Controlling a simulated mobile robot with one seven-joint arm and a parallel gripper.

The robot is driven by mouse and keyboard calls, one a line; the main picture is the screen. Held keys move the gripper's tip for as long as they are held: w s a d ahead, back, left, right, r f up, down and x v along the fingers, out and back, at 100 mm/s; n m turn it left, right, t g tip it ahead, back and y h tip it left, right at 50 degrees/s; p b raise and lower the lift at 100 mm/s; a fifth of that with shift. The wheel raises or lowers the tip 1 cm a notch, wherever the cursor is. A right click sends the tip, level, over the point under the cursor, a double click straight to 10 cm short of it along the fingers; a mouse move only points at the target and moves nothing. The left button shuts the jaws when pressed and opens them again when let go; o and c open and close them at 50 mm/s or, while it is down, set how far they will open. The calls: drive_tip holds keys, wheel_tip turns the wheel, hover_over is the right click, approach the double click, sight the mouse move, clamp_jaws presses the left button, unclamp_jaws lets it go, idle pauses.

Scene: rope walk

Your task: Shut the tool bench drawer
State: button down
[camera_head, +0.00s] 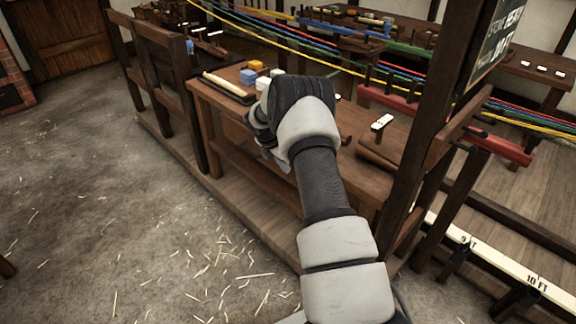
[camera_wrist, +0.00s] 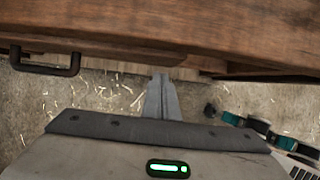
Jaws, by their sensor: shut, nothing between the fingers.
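The tool bench (camera_head: 226,119) is a brown wooden bench running across the middle of the head view. My arm hides much of its front there, and I cannot make out the drawer. In the wrist view, a dark bar handle (camera_wrist: 45,68) stands out from a brown wooden front (camera_wrist: 110,47) at the upper left, likely the drawer's. How far the drawer is out cannot be told. My gripper (camera_wrist: 162,78) is shut and empty, right of the handle, its tips close to the wood's lower edge. Contact is unclear. In the head view my gripper (camera_head: 274,162) is partly hidden by my wrist.
A dark post (camera_head: 432,110) stands to the right. Coloured ropes (camera_head: 330,77) stretch behind. The straw-strewn floor (camera_head: 120,210) at left is open.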

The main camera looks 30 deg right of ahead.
drive_tip(key=s+a+r+m+p, duration=0.1)
drive_tip(key=s+a+r+m, duration=0.3)
drive_tip(key=r, duration=0.7)
drive_tip(key=s+a+r+p, duration=0.15)
drive_tip(key=a+r, duration=0.35)
drive_tip(key=r, duration=0.5)
drive_tip(key=s+a+r+m+t+y, duration=0.15)
drive_tip(key=s+a+r+m, duration=0.35)
drive_tip(key=s+r, duration=0.55)
drive_tip(key=s+a+r+m+t+y, duration=0.1)
drive_tip(key=s+a+m, duration=0.25)
drive_tip(key=s, duration=0.45)
drive_tip(key=s+a+r+m+t+y, duration=0.1)
drive_tip(key=s+a+r+m, duration=0.1)
drive_tip(key=s+m, duration=0.45)
drive_tip(key=s+a+r+m+t+y, duration=0.1)
drive_tip(key=s+a+m, duration=0.1)
drive_tip(key=s, duration=0.7)
wheel_tip(320, 180, up, 17)
drive_tip(key=p, duration=1.6)
drive_tip(key=shift+s+a+r+m, duration=0.2)
drive_tip(key=shift+s+a+m, duration=0.05)
drive_tip(key=shift+s+m, duration=0.05)
drive_tip(key=shift+d, duration=0.1)
